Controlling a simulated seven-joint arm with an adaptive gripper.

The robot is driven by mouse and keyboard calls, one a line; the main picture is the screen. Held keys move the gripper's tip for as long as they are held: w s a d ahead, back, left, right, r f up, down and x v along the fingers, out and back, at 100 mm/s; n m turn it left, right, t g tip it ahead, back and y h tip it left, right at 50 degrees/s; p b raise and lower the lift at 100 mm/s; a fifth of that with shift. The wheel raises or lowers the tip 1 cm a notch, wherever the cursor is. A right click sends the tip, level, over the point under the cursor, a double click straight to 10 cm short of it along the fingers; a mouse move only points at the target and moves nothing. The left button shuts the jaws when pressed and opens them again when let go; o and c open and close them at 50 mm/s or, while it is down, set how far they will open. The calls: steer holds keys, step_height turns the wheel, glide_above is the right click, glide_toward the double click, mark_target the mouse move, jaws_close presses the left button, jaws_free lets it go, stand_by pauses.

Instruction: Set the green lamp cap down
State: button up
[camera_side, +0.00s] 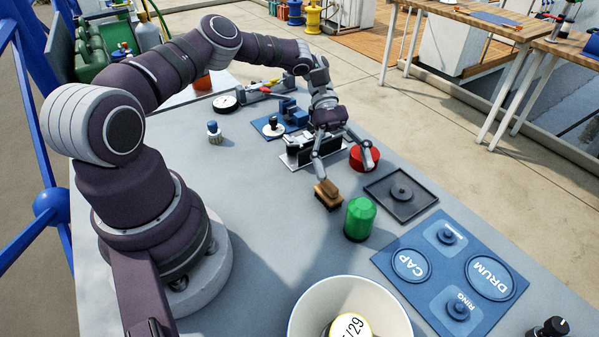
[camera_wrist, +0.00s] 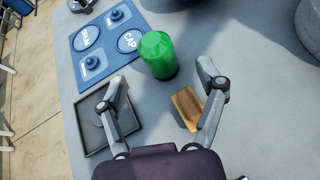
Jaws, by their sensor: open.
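The green lamp cap (camera_side: 360,219) stands upright on the grey table, between a wooden brush and a blue mat. In the wrist view the green lamp cap (camera_wrist: 158,55) is beyond my fingertips, centred ahead of them. My gripper (camera_side: 345,168) is open with its fingers spread wide, and nothing is between them. It also shows in the wrist view (camera_wrist: 163,90). The blue mat (camera_side: 402,296) has marked places labelled CAP, DRUM and RING; it also shows in the wrist view (camera_wrist: 108,60). The CAP circle (camera_side: 411,265) is bare.
The wooden brush (camera_side: 328,194) lies close beside one finger. A black square tray (camera_side: 380,192) and a red round part (camera_side: 364,157) are near the other. A white bucket (camera_side: 300,318) stands at the front. Table left of the brush is clear.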

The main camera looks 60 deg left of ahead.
steer(key=r+m+y, duration=0.1)
steer(key=m+y, duration=0.1)
steer(key=s+r+m+y, duration=0.1)
steer(key=r+m+y, duration=0.1)
steer(key=y, duration=0.1)
steer(key=shift+s+d+m, duration=0.1)
steer(key=shift+s+m, duration=0.1)
steer(key=shift+m, duration=0.1)
steer(key=s+a+r+m+t+y, duration=0.3)
steer(key=s+r+m+t+y, duration=0.3)
steer(key=s+r+m+t, duration=0.3)
steer(key=shift+s+a+r+y, duration=0.4)
steer(key=shift+s+r, duration=0.1)
steer(key=shift+r, duration=0.65)
